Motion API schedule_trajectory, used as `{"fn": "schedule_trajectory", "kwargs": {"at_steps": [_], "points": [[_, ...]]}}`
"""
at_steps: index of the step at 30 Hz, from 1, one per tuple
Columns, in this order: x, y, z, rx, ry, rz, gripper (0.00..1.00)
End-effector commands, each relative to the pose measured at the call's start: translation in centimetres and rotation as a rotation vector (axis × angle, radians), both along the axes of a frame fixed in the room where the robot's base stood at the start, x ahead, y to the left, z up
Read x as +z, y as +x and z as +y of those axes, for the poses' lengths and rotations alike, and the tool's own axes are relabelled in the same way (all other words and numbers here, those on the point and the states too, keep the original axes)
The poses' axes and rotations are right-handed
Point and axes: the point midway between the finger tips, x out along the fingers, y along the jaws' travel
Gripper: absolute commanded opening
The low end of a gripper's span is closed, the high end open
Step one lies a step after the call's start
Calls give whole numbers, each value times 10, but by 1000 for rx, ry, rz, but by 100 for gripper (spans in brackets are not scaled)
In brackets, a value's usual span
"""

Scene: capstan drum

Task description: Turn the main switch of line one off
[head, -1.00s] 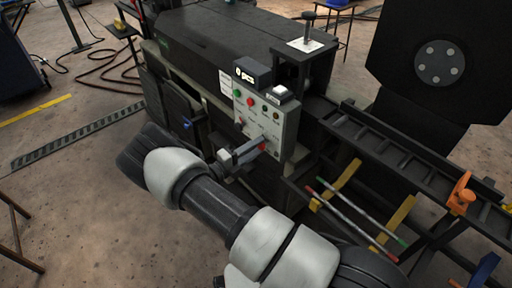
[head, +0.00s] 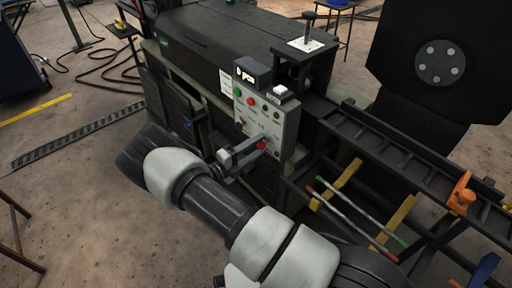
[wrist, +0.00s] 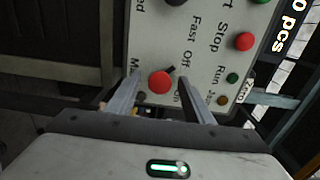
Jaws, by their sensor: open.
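A grey control panel (head: 287,118) on the dark machine carries a round red switch (head: 261,146) low on its face. The switch also shows in the wrist view (wrist: 159,83), beside the printed words "Off" and "On" and a partly hidden word starting with "M". A short dark bar at its edge points roughly towards "Off"; I cannot tell the setting for sure. My gripper (head: 242,151) is open at the panel. In the wrist view its fingers (wrist: 158,80) stand on either side of the red switch, with a gap to each; contact is not visible.
Above the switch, the panel has several coloured buttons and lamps, including a red stop button (wrist: 243,41) and a green one (wrist: 233,78). A counter display (head: 252,73) sits on top. A rail frame (head: 400,165) with rods lies to the right. Open floor is at the left.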

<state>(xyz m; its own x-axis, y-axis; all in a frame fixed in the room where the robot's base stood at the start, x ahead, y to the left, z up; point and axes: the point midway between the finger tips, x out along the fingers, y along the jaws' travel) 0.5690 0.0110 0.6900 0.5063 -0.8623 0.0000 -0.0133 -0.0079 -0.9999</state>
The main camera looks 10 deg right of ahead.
Motion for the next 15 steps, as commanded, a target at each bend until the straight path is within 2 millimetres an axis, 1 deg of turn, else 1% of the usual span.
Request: {"fn": "schedule_trajectory", "kwargs": {"at_steps": [5, 15], "points": [[1, -11, 22, 4, 2, 1, 47], [1, -53, 93, 6, 1, 0, 47]]}}
